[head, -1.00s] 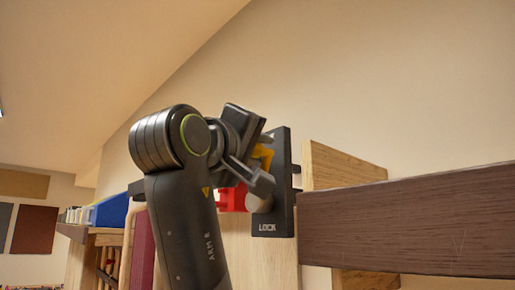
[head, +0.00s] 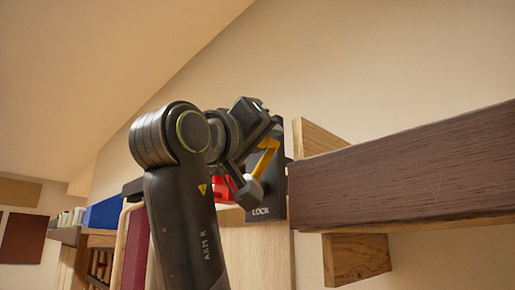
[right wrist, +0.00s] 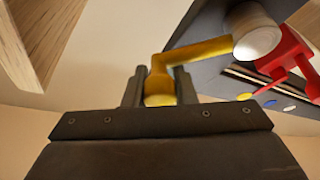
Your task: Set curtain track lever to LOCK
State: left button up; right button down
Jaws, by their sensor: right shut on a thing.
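The lever is yellow (head: 265,158), mounted on a black plate (head: 279,190) with the white word LOCK near its lower edge. My right gripper (head: 258,135) is at the lever's upper end in the head view. In the right wrist view the lever (right wrist: 205,48) runs from a pale round hub (right wrist: 257,32) to a bent handle end. That end sits between the fingers of my right gripper (right wrist: 160,90), which is shut on it. The gripper and wrist hide part of the plate. My left gripper is not in view.
A red part (head: 224,188) is beside the plate; it also shows in the right wrist view (right wrist: 290,62). A dark wooden beam (head: 400,175) crosses close on the right. Shelves with a blue item (head: 105,212) stand at left.

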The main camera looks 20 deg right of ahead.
jog(key=shift+s+d+f+m+g+h+b, duration=0.1)
jog(key=shift+s+f+m+g+h+b, duration=0.25)
jog(key=shift+m, duration=0.5)
jog(key=shift+s+d+f+m+g+h+b, duration=0.15)
jog(key=shift+s+f+m+g+b, duration=0.2)
jog(key=shift+m, duration=0.5)
jog(key=shift+w+r, duration=0.1)
